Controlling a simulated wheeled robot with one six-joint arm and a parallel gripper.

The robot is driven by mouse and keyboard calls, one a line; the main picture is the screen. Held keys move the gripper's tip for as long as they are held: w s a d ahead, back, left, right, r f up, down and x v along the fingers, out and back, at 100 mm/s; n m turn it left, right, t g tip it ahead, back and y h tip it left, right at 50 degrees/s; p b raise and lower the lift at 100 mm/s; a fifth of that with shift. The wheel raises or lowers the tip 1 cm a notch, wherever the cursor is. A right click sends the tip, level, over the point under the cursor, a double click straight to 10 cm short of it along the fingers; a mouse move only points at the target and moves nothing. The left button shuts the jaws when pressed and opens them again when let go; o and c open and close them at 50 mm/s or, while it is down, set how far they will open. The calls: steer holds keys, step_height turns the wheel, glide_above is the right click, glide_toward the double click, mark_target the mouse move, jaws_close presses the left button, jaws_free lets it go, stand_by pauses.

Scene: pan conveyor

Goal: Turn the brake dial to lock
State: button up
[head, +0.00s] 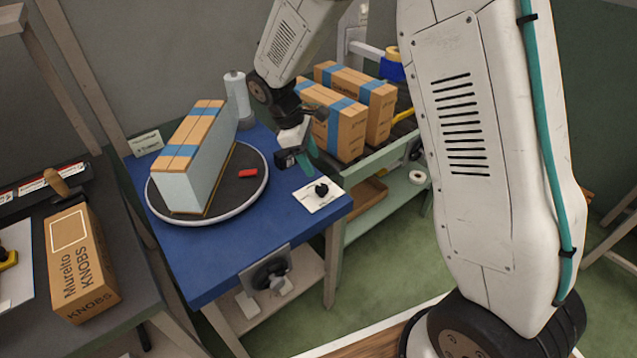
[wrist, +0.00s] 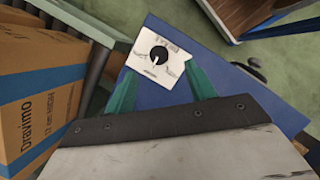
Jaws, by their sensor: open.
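The brake dial (head: 321,190) is a black knob on a white plate (head: 311,203). It sits at the right front corner of the blue table (head: 215,268). In the wrist view the dial (wrist: 159,55) lies ahead, between and beyond the fingers; the lettering on its plate (wrist: 178,69) is too small to read. My gripper (head: 308,160) has green fingers and is above the table, behind the dial in the head view. The gripper also shows in the wrist view (wrist: 157,84), its fingers apart with nothing between them. I cannot see them touching the dial.
A round turntable (head: 225,208) on the blue table holds a tall taped carton (head: 203,165) and a red object (head: 248,173). A paper roll (head: 238,98) stands behind. Taped boxes (head: 345,130) stand on the conveyor at right. A KNOBS box (head: 80,262) is at left.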

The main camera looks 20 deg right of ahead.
mark_target(321, 187)
steer(key=shift+n, duration=0.3)
steer(key=x, duration=0.6)
steer(key=w+a+x, duration=0.1)
steer(key=x, duration=0.2)
steer(key=shift+f, duration=0.5)
steer(key=c, duration=1)
